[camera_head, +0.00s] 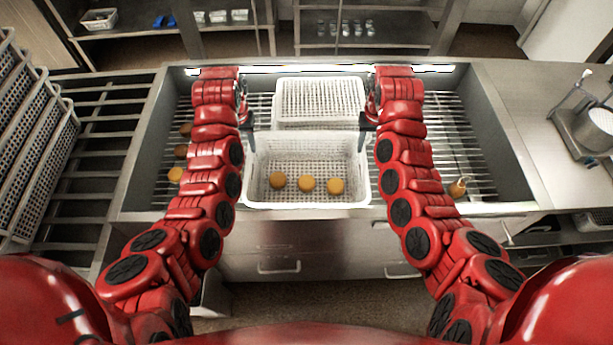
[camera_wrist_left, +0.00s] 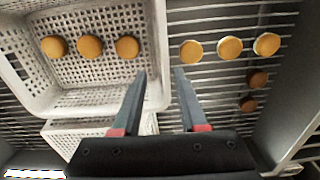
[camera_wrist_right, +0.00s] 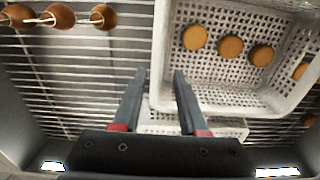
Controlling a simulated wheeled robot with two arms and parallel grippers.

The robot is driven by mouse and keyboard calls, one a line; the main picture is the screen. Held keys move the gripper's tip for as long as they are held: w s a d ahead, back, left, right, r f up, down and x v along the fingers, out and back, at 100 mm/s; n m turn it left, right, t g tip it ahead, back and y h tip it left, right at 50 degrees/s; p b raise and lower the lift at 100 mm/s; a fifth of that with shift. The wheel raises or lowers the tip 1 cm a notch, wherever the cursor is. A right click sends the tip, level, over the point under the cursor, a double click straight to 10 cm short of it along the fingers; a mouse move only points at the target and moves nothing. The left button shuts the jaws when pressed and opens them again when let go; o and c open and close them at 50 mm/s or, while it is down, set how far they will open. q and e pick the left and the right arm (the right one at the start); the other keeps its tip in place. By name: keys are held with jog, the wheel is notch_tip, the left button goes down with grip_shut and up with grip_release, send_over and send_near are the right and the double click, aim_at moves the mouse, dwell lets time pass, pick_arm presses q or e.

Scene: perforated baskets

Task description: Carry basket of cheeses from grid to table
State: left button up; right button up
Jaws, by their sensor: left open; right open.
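The white perforated basket (camera_head: 307,205) sits on the metal grid (camera_head: 455,125) inside the steel basin and holds three round yellow-orange cheeses (camera_head: 306,184). My left gripper (camera_head: 248,130) is open at the basket's left side. In the left wrist view its two fingers (camera_wrist_left: 160,73) appear on either side of the basket's wall (camera_wrist_left: 157,40), apart from each other. My right gripper (camera_head: 366,130) is open at the basket's right side. In the right wrist view its fingers (camera_wrist_right: 160,73) likewise appear on either side of the wall (camera_wrist_right: 160,50). Whether the fingers touch the walls I cannot tell.
A second white basket (camera_head: 320,98) lies directly behind. Loose cheeses (camera_wrist_left: 230,47) lie on the grid to the left; brown tied cheeses (camera_wrist_right: 60,15) lie to the right. Stacked baskets (camera_head: 35,140) stand at far left.

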aim_at(251, 168)
pick_arm(q)
notch_tip(251, 168, down, 10)
jog(key=shift+f, duration=0.25)
pick_arm(e)
notch_tip(251, 168, down, 10)
jog(key=shift+f, duration=0.25)
pick_arm(q)
jog(key=shift+c, duration=0.3)
pick_arm(e)
jog(key=shift+c, duration=0.3)
